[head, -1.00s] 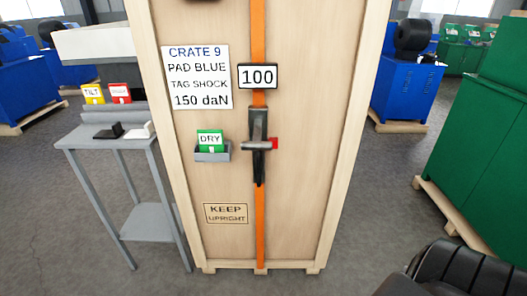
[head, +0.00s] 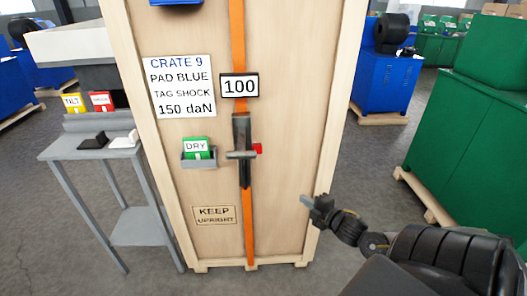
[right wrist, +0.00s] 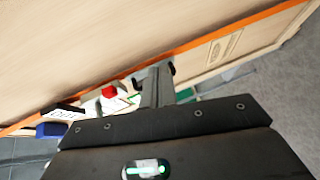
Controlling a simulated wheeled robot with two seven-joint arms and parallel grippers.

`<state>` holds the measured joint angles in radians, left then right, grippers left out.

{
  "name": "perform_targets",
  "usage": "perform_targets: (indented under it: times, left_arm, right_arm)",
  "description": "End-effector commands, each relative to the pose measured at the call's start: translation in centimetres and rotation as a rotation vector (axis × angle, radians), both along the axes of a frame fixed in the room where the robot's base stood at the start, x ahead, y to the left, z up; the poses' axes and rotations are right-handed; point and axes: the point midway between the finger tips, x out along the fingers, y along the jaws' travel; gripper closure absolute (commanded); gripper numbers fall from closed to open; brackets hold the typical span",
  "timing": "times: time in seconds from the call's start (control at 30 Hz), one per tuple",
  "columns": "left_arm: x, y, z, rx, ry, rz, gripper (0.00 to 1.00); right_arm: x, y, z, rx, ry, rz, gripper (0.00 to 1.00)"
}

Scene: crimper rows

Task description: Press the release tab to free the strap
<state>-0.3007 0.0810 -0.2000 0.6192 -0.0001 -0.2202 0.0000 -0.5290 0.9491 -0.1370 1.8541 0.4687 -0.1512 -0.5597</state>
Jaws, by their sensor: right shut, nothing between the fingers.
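A tall wooden crate (head: 285,95) has a vertical orange strap (head: 249,225) down its front. A dark ratchet buckle (head: 242,130) with a grey crossbar sits on the strap, and a small red tab (head: 257,148) sticks out on its right side. The red tab also shows in the right wrist view (right wrist: 109,92), left of the fingers. My right gripper (head: 306,201) is shut and empty, to the right of and below the tab, apart from it. Its fingers show in the right wrist view (right wrist: 153,76). My left gripper is not in view.
A display reading 100 (head: 239,86) is above the buckle. A holder (head: 198,162) with a green DRY tag is left of it. A grey stand (head: 78,150) with yellow and red tags is at the left. Green cabinets (head: 465,130) stand at the right.

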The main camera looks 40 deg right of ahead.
Motion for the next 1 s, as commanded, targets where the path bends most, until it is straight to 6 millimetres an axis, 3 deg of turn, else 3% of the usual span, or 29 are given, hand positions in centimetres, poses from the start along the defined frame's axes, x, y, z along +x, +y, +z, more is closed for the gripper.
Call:
perform_targets:
  times: [0.03, 0.1, 0.2, 0.3, 0.77, 1.0]
  left_arm:
    - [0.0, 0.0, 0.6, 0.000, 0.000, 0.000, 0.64]
    - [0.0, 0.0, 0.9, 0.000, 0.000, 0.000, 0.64]
    - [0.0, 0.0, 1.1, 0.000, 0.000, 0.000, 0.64]
    - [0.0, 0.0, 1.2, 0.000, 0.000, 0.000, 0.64]
    - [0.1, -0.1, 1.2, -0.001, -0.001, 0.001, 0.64]
    - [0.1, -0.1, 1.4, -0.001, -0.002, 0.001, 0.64]
  right_arm:
    - [0.8, 1.8, 4.2, -0.038, -0.049, 0.069, 1.00]
    - [1.4, 3.9, 8.2, -0.077, -0.107, 0.138, 1.00]
    - [1.6, 6.3, 12.1, -0.111, -0.162, 0.208, 1.00]
    - [1.6, 7.6, 14.0, -0.127, -0.192, 0.245, 1.00]
    - [1.8, 8.0, 14.6, -0.131, -0.204, 0.254, 1.00]
    - [3.9, 8.3, 14.8, -0.131, -0.208, 0.253, 1.00]
